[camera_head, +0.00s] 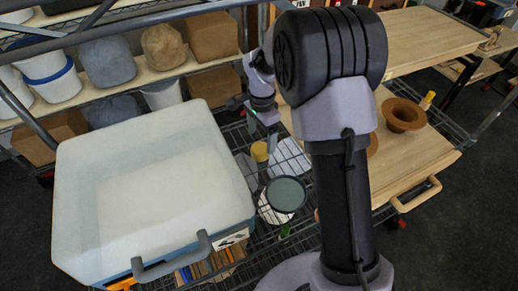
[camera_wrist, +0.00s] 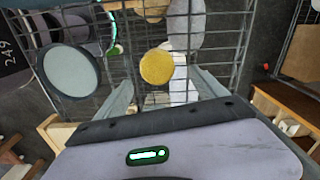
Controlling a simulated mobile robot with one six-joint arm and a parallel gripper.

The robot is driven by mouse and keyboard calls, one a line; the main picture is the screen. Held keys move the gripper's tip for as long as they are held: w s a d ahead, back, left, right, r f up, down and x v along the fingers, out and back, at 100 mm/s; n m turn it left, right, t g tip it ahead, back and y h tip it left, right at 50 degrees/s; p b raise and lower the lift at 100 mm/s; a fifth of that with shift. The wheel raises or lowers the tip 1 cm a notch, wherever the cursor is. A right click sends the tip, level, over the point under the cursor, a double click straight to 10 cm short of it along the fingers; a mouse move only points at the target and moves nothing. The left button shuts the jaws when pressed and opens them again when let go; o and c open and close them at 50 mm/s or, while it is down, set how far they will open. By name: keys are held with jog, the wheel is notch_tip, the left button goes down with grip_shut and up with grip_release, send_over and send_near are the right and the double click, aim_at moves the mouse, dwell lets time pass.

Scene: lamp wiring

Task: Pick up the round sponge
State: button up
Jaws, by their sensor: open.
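The round sponge is a yellow disc (camera_wrist: 156,67) near the centre of the wrist view, seen from above over the wire rack. In the head view a small yellow piece of it (camera_head: 260,150) shows just below my gripper (camera_head: 261,128). In the wrist view my gripper (camera_wrist: 162,78) is open, with one finger at each side of the sponge's near edge. Nothing is held. The height gap between the fingertips and the sponge is hard to judge.
A dark-rimmed round container (camera_head: 286,194) stands close by on the wire rack (camera_head: 262,240). A large pale box (camera_head: 150,190) is at the left. A wooden cart (camera_head: 425,160) with a brown hat-shaped item (camera_head: 403,114) is at the right. Shelves with pots stand behind.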

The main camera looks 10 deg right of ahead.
aim_at(260, 148)
jog(key=f, duration=0.1)
jog(key=f+b, duration=0.1)
jog(key=f, duration=0.1)
jog(key=f+b, duration=0.1)
jog(key=f, duration=0.1)
jog(key=shift+s+a, duration=0.3)
jog(key=shift+a, duration=0.05)
jog(key=shift+c, duration=1.1)
jog(key=c, duration=1.2)
notch_tip(260, 148, up, 4)
jog(key=p, duration=0.3)
jog(key=shift+r, duration=0.2)
jog(key=s+d+b, duration=0.1)
jog(key=s, duration=0.4)
jog(key=s+d+b, duration=0.1)
jog(key=s, duration=0.4)
jog(key=s+d+b, duration=0.1)
jog(key=s, duration=0.4)
jog(key=shift+s+d+r+b, duration=0.1)
jog(key=shift+s+r+b, duration=0.25)
jog(key=shift+b, duration=0.05)
jog(key=o, duration=0.8)
jog(key=shift+c, duration=0.2)
jog(key=c, duration=0.6)
jog(key=shift+r+p, duration=0.85)
jog(key=shift+r, duration=0.2)
jog(key=shift+c, duration=0.2)
jog(key=shift+f, duration=0.1)
